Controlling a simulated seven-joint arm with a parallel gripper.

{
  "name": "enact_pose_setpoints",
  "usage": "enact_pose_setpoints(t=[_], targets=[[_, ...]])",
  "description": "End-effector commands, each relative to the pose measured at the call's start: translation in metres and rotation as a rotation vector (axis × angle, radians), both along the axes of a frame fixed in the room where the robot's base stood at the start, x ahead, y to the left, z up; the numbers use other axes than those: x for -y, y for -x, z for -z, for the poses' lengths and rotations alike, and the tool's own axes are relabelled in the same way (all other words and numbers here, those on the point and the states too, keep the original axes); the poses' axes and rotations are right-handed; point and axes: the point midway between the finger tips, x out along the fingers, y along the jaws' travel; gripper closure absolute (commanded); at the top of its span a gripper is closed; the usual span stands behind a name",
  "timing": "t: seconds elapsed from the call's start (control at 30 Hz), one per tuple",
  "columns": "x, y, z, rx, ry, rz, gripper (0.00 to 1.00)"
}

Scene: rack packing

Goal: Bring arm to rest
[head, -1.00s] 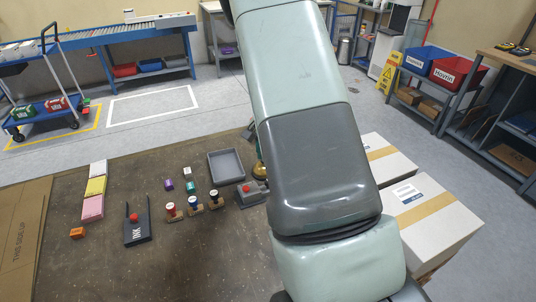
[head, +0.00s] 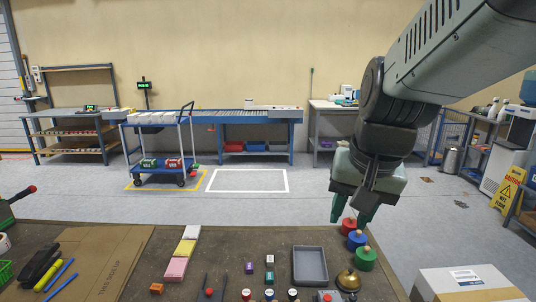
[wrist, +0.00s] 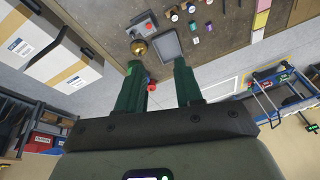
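My gripper (head: 351,214) hangs from my arm above the far right edge of the brown work table (head: 210,255). Its green fingers point down. In the wrist view my gripper (wrist: 161,72) shows its two green fingers apart with nothing held between them. Red, blue and green knobbed pieces (head: 357,239) stand just below and beside the fingers in the head view, and I cannot tell the exact gap.
A brass bell (head: 347,281) and a grey tray (head: 310,265) stand near my gripper. Stamps, paper pads (head: 182,255) and cardboard (head: 95,258) lie further left. White boxes (head: 468,280) stand at the right. A cart (head: 160,150) and conveyor (head: 255,116) are behind.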

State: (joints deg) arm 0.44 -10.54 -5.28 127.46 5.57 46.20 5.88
Motion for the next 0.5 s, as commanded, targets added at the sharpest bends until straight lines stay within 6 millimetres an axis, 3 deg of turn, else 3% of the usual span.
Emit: enact_pose_setpoints(t=[0.1, 0.2, 0.33, 0.5], targets=[[-0.013, 0.047, -0.024, 0.074, 0.042, -0.096, 0.65], [-0.019, 0.081, -0.033, 0.121, 0.083, -0.163, 0.65], [-0.023, 0.113, -0.036, 0.167, 0.129, -0.225, 0.65], [-0.024, 0.132, -0.036, 0.196, 0.162, -0.262, 0.65]])
